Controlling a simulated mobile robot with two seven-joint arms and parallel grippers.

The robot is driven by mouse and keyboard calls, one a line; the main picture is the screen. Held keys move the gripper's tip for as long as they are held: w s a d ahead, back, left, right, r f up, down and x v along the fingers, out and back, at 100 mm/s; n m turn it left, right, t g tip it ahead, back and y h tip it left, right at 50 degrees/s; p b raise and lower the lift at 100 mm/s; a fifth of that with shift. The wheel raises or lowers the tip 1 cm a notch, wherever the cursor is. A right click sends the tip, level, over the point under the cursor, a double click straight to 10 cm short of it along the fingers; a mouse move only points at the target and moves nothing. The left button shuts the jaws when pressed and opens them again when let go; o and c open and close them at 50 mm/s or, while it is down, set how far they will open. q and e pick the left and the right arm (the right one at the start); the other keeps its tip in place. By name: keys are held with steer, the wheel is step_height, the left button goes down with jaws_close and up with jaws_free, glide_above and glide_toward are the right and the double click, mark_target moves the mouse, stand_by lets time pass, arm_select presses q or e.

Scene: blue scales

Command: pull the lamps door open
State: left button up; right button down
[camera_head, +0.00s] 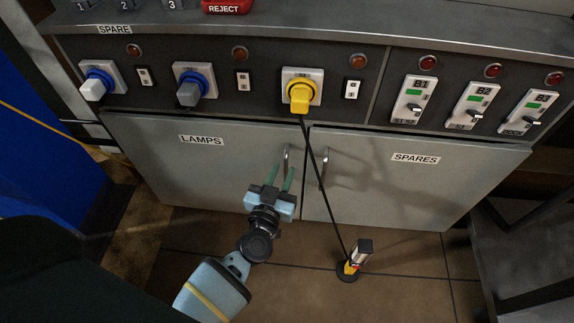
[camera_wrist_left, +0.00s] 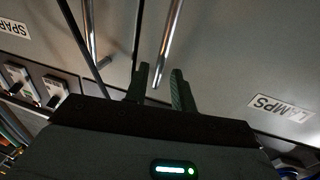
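The grey lamps door (camera_head: 190,165), labelled LAMPS, is the left door of the cabinet and looks shut. Its upright metal handle (camera_head: 286,157) is near its right edge; the handle also shows in the left wrist view (camera_wrist_left: 171,42). My right gripper is in neither view.
The spares door (camera_head: 415,185) with its own handle (camera_head: 323,170) is to the right. A black cord (camera_head: 325,185) runs from near the yellow switch (camera_head: 300,92) to a small device (camera_head: 359,255) low at the front. Blue switches (camera_head: 193,85) line the panel above.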

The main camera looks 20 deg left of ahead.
mark_target(285, 167)
arm_select(q)
steer(key=shift+w+a+b, duration=0.1)
steer(key=shift+w+b, duration=0.25)
steer(key=shift+w, duration=1.35)
jaws_close()
